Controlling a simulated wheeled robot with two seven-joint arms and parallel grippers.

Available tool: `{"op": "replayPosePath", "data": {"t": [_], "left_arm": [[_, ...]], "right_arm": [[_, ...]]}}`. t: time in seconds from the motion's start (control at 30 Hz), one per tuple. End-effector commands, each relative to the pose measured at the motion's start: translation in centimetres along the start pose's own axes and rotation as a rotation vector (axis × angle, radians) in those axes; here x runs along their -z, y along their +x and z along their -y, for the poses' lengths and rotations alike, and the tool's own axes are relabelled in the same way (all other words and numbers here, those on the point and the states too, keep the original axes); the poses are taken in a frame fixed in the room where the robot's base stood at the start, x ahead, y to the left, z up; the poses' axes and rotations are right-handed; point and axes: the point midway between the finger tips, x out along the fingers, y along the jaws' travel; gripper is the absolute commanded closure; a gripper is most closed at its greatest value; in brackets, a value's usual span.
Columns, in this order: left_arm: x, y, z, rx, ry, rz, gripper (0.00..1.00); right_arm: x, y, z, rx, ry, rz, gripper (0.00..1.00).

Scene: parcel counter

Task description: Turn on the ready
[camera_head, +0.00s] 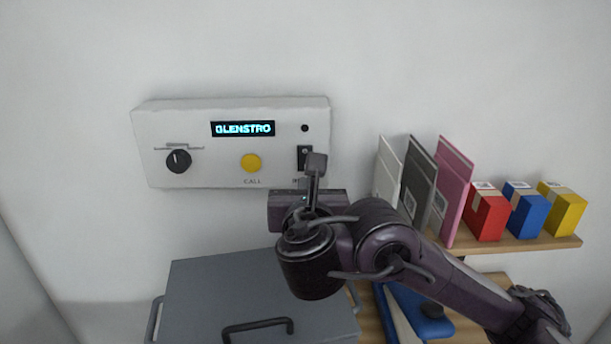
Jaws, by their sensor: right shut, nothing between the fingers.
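A white control panel (215,170) is on the wall at the upper left. It has a lit display (243,129) reading "GLENSTRO" or similar, a black knob (178,161), a yellow button (251,162) above the label CALL, and a small dark round lamp (305,128). Below that lamp is a black rocker switch (304,152), its lower part and label mostly hidden by my gripper. My right gripper (316,163) is shut and empty, its fingertips in front of the switch's lower right. Whether they touch it I cannot tell. My left gripper is not in view.
A wooden shelf (560,243) at the right holds a white, a grey and a pink folder (455,190) and red, blue and yellow boxes (562,209). A grey lidded box (215,290) with a handle stands below the panel. Blue items (425,318) lie behind my arm.

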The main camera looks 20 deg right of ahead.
Motion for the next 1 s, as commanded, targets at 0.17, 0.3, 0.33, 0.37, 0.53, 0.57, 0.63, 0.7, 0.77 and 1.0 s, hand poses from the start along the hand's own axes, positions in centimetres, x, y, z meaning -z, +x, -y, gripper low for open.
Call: {"op": "replayPosePath", "data": {"t": [0.17, 0.3, 0.33, 0.37, 0.53, 0.57, 0.63, 0.7, 0.77, 1.0], "left_arm": [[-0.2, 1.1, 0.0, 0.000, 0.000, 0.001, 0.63], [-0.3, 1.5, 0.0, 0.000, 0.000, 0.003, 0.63], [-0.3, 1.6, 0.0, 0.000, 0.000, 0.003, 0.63], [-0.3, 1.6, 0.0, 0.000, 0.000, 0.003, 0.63], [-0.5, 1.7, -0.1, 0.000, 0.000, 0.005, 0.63], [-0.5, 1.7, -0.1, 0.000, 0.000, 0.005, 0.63], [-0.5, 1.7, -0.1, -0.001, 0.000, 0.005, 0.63], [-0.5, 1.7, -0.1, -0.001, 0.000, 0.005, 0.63], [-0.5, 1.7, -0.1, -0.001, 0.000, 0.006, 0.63], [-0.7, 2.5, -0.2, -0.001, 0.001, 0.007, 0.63]], "right_arm": [[0.1, 3.5, 0.1, 0.003, -0.001, 0.004, 1.00], [0.1, 5.1, 0.0, 0.002, 0.000, 0.002, 1.00], [0.1, 5.3, 0.0, 0.001, 0.000, 0.003, 1.00], [0.1, 5.5, 0.0, 0.000, -0.001, 0.001, 1.00], [0.1, 6.2, 0.0, 0.000, 0.000, 0.000, 1.00], [0.1, 6.2, 0.0, 0.000, 0.000, 0.000, 1.00], [0.0, 6.3, 0.0, 0.000, 0.001, -0.001, 1.00], [0.0, 6.3, 0.0, 0.000, 0.001, -0.001, 1.00], [0.0, 6.3, 0.0, 0.000, 0.001, -0.001, 1.00], [0.4, 6.6, -0.1, 0.000, 0.001, 0.000, 1.00]]}}
